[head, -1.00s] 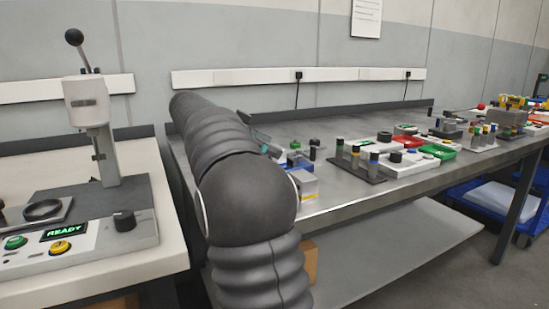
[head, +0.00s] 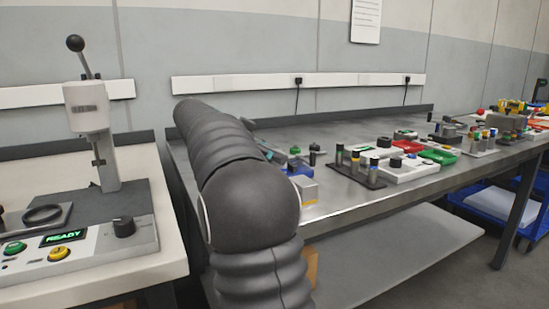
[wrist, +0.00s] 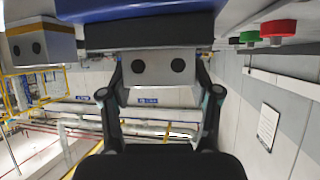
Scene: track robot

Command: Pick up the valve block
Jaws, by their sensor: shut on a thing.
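In the wrist view a pale silver block with two dark round holes (wrist: 158,66), which looks like the valve block, sits between the fingers of my gripper (wrist: 160,80). The fingers are shut on its two sides. A dark slab and a blue part (wrist: 140,12) border it at the top of the picture; I cannot tell whether they belong to it. In the head view my arm hides the gripper and the held block. I cannot tell whether the block is clear of the bench.
A similar silver block with a yellow stripe (head: 306,189) stands at the metal bench's (head: 345,200) front edge, close to my arm; it also shows in the wrist view (wrist: 38,45). A dark rack of cylinders (head: 362,172) is to its right. A lever press (head: 92,115) stands left.

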